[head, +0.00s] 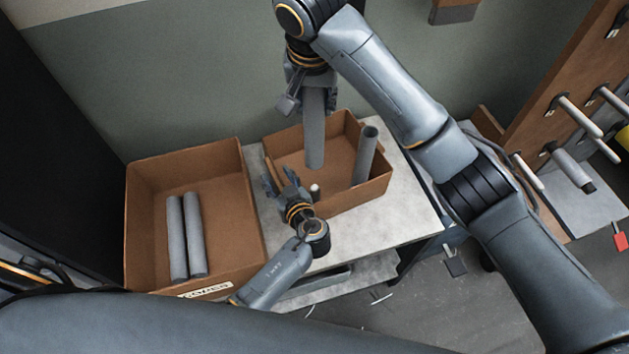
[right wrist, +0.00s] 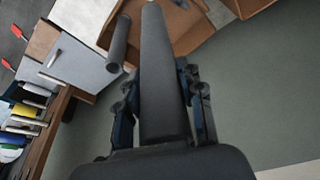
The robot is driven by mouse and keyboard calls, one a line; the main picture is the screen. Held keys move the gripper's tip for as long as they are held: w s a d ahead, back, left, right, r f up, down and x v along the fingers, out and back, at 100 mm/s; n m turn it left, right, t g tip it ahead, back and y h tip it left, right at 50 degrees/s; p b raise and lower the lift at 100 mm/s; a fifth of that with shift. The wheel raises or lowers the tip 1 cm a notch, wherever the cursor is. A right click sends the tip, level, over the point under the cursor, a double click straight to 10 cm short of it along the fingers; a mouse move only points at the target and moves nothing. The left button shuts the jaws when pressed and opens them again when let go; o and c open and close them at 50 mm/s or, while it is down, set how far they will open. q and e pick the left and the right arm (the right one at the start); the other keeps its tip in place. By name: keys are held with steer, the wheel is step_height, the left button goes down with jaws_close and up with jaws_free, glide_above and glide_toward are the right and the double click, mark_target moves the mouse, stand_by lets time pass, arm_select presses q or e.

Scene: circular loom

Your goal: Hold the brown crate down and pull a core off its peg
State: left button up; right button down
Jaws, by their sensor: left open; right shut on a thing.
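The smaller brown crate (head: 345,200) stands on a light table. A white peg (head: 315,189) shows inside it, and a grey core (head: 365,155) stands upright at its right side. My right gripper (head: 313,90) is shut on another grey core (head: 314,135), which hangs upright over the crate, its lower end apart from the visible peg. The right wrist view shows this held core (right wrist: 160,80) between the fingers and the standing core (right wrist: 118,45) beside it. My left gripper (head: 279,182) is open at the crate's left wall; I cannot tell whether it touches.
A larger brown box (head: 228,215) with two grey cores (head: 186,235) lying in it stands at the left. A wooden rack (head: 545,90) with several pegs and rolls is at the right. The table's right part (head: 410,205) is clear.

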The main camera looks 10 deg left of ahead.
arm_select(q)
steer(key=v, duration=1.2)
steer(key=shift+d, duration=0.1)
